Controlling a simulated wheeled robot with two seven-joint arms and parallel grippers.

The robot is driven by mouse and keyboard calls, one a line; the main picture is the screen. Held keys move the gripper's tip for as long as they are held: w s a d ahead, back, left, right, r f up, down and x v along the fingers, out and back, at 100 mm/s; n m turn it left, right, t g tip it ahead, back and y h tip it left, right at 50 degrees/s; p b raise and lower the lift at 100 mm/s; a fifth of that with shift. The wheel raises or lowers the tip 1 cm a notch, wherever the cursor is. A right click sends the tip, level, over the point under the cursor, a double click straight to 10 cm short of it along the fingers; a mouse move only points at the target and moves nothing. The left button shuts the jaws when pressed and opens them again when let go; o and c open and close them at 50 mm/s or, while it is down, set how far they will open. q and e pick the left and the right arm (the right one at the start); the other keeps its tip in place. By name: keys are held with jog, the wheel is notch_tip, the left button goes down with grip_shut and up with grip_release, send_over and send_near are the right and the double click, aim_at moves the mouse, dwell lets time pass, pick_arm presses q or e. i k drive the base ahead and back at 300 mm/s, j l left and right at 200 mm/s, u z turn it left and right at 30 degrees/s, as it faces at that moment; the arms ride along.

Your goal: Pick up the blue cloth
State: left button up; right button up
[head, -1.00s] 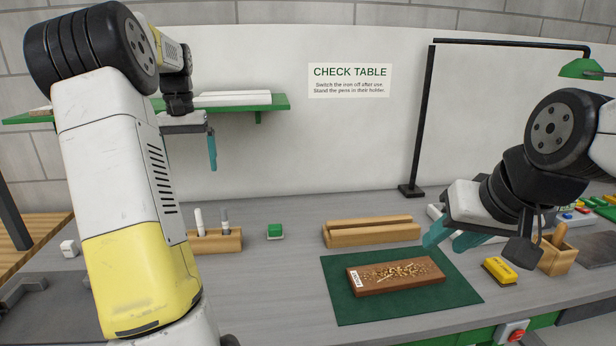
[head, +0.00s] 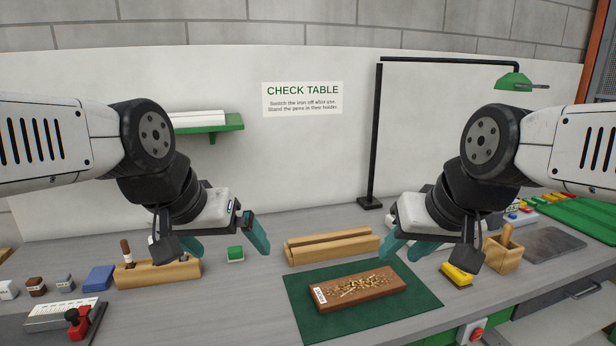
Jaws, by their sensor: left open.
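The blue cloth (head: 99,278) is a small flat blue piece on the grey bench at the left, just left of the wooden pen holder. My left gripper (head: 224,243) is open and empty above the bench, to the right of the cloth and apart from it. My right gripper (head: 408,247) hangs over the right side of the green mat, far from the cloth. Its two teal fingers look apart with nothing between them.
The wooden pen holder (head: 180,271) stands between cloth and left gripper. A brown board (head: 358,290) lies on the green mat (head: 322,328).

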aim_at(99, 279)
jog(key=u, duration=1.45)
jog(key=z, duration=1.4)
jog(key=u, duration=1.55)
jog(key=i+j+z, duration=0.1)
jog(key=j, duration=0.3)
